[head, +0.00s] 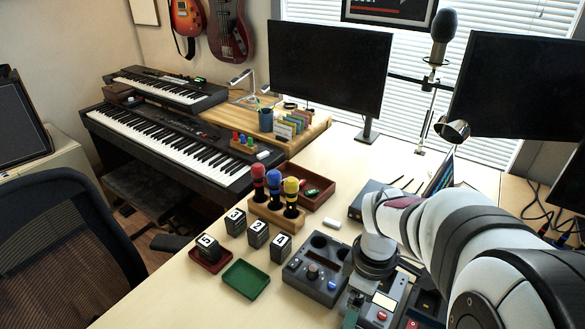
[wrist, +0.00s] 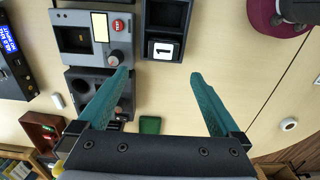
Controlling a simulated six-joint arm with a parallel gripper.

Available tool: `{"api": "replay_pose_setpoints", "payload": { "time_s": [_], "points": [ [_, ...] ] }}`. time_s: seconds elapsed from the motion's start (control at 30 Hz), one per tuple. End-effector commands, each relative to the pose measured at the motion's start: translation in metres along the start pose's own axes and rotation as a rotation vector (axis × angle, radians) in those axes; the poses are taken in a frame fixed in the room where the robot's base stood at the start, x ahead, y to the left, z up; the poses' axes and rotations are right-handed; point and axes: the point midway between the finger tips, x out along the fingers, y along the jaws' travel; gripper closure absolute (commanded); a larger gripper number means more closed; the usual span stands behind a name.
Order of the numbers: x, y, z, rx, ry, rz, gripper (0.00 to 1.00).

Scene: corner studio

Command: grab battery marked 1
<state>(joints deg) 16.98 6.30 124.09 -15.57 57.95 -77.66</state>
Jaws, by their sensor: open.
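The battery marked 1 (wrist: 164,48) is a dark block with a white face and a black 1. In the wrist view it stands at the near end of a dark grey holder (wrist: 188,17). My gripper (wrist: 159,73) is open, its two teal fingers spread wide and nothing between them. In the picture the battery lies just past the fingertips, between their lines; I cannot tell the height gap. In the head view I cannot make out this battery, and my arm covers much of that area.
In the head view, batteries marked 3 (head: 235,223), 2 (head: 258,234) and 4 (head: 281,248) stand on the table. Battery 5 (head: 207,247) is in a red tray. A green tray (head: 240,284) is empty. Grey consoles (wrist: 91,41) sit left of the holder.

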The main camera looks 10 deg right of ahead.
Motion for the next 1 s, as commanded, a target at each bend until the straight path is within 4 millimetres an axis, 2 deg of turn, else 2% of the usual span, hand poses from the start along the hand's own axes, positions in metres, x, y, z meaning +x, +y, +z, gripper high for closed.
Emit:
{"api": "replay_pose_setpoints", "payload": {
  "time_s": [0.1, 0.33, 0.5, 0.6, 0.8, 1.0],
  "points": [
    [0.033, -0.002, 0.001, 0.002, -0.002, -0.007, 0.00],
    [0.067, -0.003, 0.001, 0.002, -0.001, -0.004, 0.00],
    [0.101, -0.007, 0.003, 0.004, -0.001, -0.005, 0.00],
    [0.111, -0.006, 0.003, 0.004, 0.000, -0.003, 0.00],
    [0.111, -0.006, 0.003, 0.004, 0.001, -0.001, 0.00],
    [0.111, -0.006, 0.003, 0.004, 0.001, -0.001, 0.36]
  ]
}}
